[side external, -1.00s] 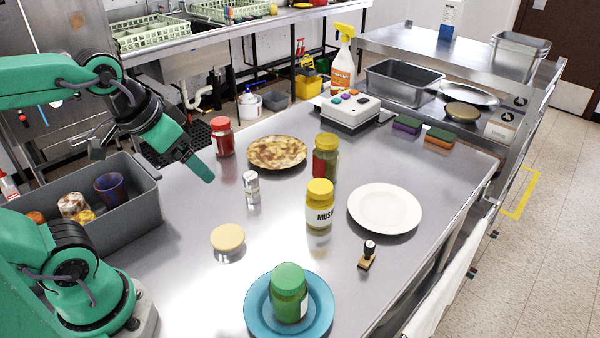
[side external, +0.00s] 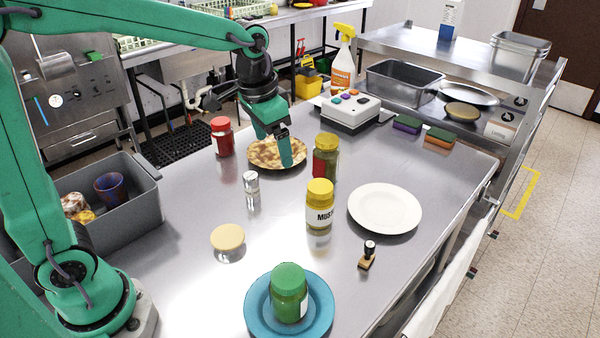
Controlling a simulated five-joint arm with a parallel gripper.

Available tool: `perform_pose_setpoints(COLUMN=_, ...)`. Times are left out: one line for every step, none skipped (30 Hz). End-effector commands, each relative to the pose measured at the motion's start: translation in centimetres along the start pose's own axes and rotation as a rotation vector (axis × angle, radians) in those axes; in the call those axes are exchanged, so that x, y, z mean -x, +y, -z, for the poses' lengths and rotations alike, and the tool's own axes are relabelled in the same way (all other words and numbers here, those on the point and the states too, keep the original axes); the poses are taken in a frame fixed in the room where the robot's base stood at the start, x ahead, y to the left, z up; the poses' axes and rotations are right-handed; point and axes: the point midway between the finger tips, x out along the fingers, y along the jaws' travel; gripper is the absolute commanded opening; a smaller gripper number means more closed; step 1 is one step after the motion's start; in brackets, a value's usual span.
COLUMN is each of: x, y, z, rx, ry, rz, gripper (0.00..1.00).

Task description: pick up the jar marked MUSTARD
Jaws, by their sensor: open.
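The jar marked MUSTARD (side external: 320,214) has a yellow lid and a white label on which "MUS" can be read. It stands upright on the steel table, left of the white plate. My gripper (side external: 287,150) is open and empty, above the patterned brown plate. It is behind and left of the mustard jar in the picture, apart from it. Another jar (side external: 326,160), with a yellow lid and darker contents, stands just behind the mustard jar, close to my gripper. Its label cannot be read.
A red jar (side external: 222,137), a small shaker (side external: 251,182), a tan lid (side external: 228,238), a green jar (side external: 289,293) on a blue plate (side external: 256,314), a white plate (side external: 385,208) and a stamp (side external: 368,256) are on the table. A grey bin (side external: 135,207) stands left.

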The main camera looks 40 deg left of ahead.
Motion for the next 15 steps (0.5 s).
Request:
perform_pose_setpoints(x=-0.9, y=0.1, z=0.9, rx=-0.013, ry=-0.019, rz=-0.004, gripper=0.88)
perform_pose_setpoints(x=-1.3, y=0.2, z=1.3, rx=-0.020, ry=-0.029, rz=-0.006, gripper=0.88)
perform_pose_setpoints(x=-1.9, y=0.3, z=1.9, rx=-0.030, ry=-0.040, rz=-0.008, gripper=0.88)
perform_pose_setpoints(x=-2.3, y=0.4, z=2.4, rx=-0.038, ry=-0.049, rz=-0.010, gripper=0.88)
perform_pose_setpoints(x=-2.8, y=0.5, z=2.8, rx=-0.046, ry=-0.058, rz=-0.012, gripper=0.88)
perform_pose_setpoints(x=-3.5, y=0.6, z=3.4, rx=-0.055, ry=-0.069, rz=-0.014, gripper=0.88)
perform_pose_setpoints(x=-4.0, y=0.7, z=3.8, rx=-0.062, ry=-0.079, rz=-0.016, gripper=0.88)
perform_pose_setpoints(x=-4.5, y=0.8, z=4.2, rx=-0.069, ry=-0.088, rz=-0.018, gripper=0.88)
perform_pose_setpoints(x=-5.2, y=1.0, z=4.7, rx=-0.078, ry=-0.100, rz=-0.021, gripper=0.88)
perform_pose_setpoints(x=-5.7, y=1.1, z=5.1, rx=-0.086, ry=-0.109, rz=-0.023, gripper=0.88)
perform_pose_setpoints(x=-6.3, y=1.2, z=5.5, rx=-0.093, ry=-0.119, rz=-0.025, gripper=0.88)
perform_pose_setpoints(x=-7.0, y=1.4, z=5.9, rx=-0.104, ry=-0.130, rz=-0.027, gripper=0.88)
perform_pose_setpoints(x=-7.6, y=1.5, z=6.3, rx=-0.111, ry=-0.138, rz=-0.029, gripper=0.88)
perform_pose_setpoints(x=-8.1, y=1.6, z=6.6, rx=-0.117, ry=-0.146, rz=-0.031, gripper=0.88)
perform_pose_setpoints(x=-8.8, y=1.8, z=7.0, rx=-0.126, ry=-0.156, rz=-0.033, gripper=0.88)
